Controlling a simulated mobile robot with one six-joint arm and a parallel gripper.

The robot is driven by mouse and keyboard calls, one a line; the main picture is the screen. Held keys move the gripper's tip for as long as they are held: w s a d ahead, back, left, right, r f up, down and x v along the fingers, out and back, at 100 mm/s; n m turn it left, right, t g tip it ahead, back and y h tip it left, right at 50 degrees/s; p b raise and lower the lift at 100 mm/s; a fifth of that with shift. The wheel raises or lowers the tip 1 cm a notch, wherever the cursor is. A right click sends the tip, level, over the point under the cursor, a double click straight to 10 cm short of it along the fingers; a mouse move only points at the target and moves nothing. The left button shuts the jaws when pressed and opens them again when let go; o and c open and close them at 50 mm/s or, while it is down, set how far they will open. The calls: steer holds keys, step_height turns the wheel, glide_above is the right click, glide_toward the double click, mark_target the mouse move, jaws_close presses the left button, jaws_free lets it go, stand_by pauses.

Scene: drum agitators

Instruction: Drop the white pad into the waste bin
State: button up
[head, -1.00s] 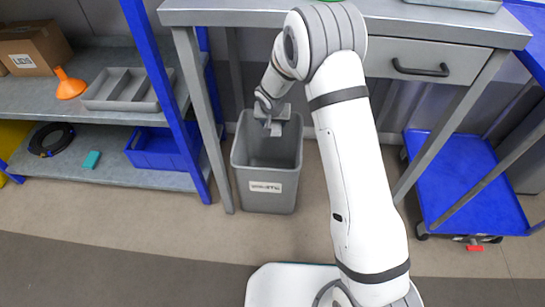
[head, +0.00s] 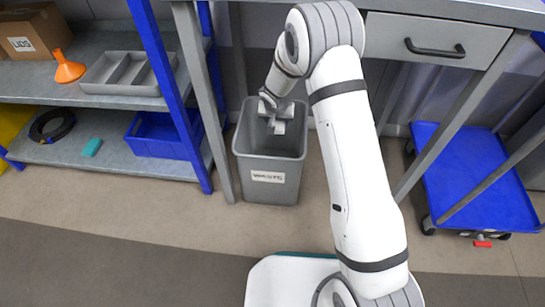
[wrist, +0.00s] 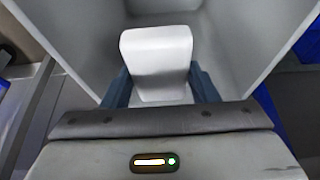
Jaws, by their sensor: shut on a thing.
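The white pad (wrist: 158,60) is between the two fingers of my gripper (wrist: 160,88) in the wrist view, and the gripper is shut on it. In the head view my gripper (head: 277,122) is over the mouth of the grey waste bin (head: 268,178), with the pad small and pale at its tip. The bin stands upright on the floor under the bench and has a white label on its front. Its walls (wrist: 232,30) surround the pad in the wrist view. How deep the pad is relative to the rim is hard to tell.
A bench with a drawer (head: 435,42) is above and behind the bin. Its metal leg (head: 203,100) stands just left of the bin. Shelving with a grey tray (head: 125,73), an orange funnel (head: 68,67) and a blue bin (head: 160,135) is at left. A blue cart (head: 475,175) is at right.

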steer(key=o, duration=1)
steer(key=shift+o, duration=0.2)
steer(key=shift+r, duration=0.1)
steer(key=p+v, duration=0.2)
steer(key=v, duration=0.4)
steer(key=shift+s+r, duration=0.15)
steer(key=shift+r, duration=0.05)
steer(key=shift+s+r, duration=0.3)
steer(key=shift+r, duration=0.2)
